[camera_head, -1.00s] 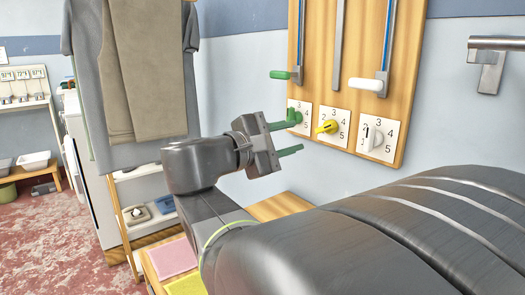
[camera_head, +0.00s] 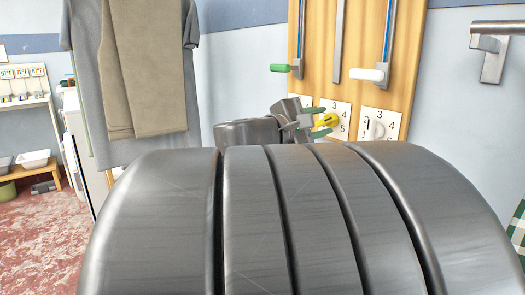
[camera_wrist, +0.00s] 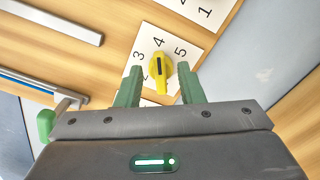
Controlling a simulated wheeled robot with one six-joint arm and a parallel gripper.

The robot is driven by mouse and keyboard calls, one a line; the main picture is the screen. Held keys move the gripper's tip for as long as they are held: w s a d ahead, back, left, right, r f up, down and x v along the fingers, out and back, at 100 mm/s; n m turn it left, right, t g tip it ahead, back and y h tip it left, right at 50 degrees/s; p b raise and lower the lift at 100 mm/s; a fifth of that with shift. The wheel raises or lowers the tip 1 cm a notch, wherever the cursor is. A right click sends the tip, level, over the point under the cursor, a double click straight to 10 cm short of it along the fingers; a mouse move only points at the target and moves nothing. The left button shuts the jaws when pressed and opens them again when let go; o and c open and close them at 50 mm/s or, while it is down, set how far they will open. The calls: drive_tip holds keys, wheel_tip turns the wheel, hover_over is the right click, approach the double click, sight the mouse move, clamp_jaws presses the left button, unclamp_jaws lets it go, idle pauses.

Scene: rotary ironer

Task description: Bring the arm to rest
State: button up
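My gripper (camera_head: 317,122) is in front of the wooden panel on the wall, at the yellow knob (camera_head: 328,119). In the wrist view my gripper (camera_wrist: 159,70) has its two green fingers apart, one on each side of the yellow knob (camera_wrist: 158,73). Gaps show between the fingers and the knob, so it looks open and empty. The knob sits on a white numbered plate (camera_wrist: 174,46). My dark grey arm fills the lower part of the head view and hides part of the gripper.
The wooden panel (camera_head: 348,95) also carries a white knob (camera_head: 374,127), a green handle (camera_head: 280,68) and a white handle (camera_head: 366,74). A metal bracket (camera_head: 492,58) sticks out at right. Clothes (camera_head: 140,70) hang at left. Open red floor (camera_head: 45,230) lies at lower left.

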sight(328, 120)
drive_tip(key=x, duration=0.4)
drive_tip(key=shift+b, duration=0.3)
drive_tip(key=shift+w+r+p, duration=0.1)
drive_tip(key=shift+r+p, duration=0.15)
drive_tip(key=shift+p, duration=0.35)
drive_tip(key=shift+r+n+p, duration=0.15)
drive_tip(key=shift+n+p, duration=0.55)
drive_tip(key=shift+p, duration=0.25)
drive_tip(key=n+p, duration=0.3)
drive_tip(key=p, duration=0.2)
drive_tip(key=shift+w+a+r, duration=0.1)
drive_tip(key=shift+n+p, duration=0.3)
drive_tip(key=shift+p, duration=0.2)
drive_tip(key=shift+f+n, duration=0.25)
drive_tip(key=shift+n, duration=0.05)
